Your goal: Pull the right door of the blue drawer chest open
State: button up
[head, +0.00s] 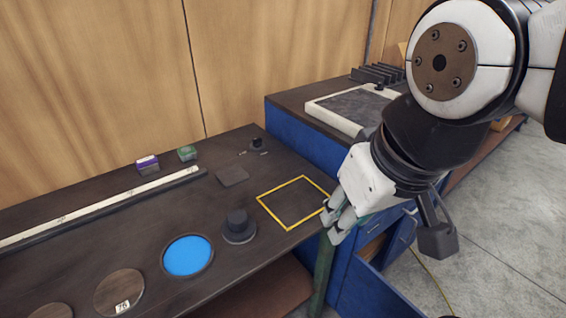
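The blue drawer chest (305,138) stands beyond the right end of the dark workbench. Its front faces right and is partly hidden by my arm. Low on the front, a blue door panel (372,296) stands swung out at the near side, with a brownish opening (371,247) beside it. Farther right, another blue panel (400,240), seemingly the right door, shows below my wrist; how far it stands open is unclear. My gripper (331,226) hangs above the bench's right edge, left of that panel and apart from it. Nothing shows between its fingers; their gap is unclear.
The workbench (120,220) holds a yellow square frame (292,203), a dark flanged piece (239,226), a blue disc (188,255) and a long pale rule (100,208). Open floor (500,220) lies to the right.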

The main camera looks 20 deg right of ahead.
aim_at(404, 236)
jog(key=z, duration=1.4)
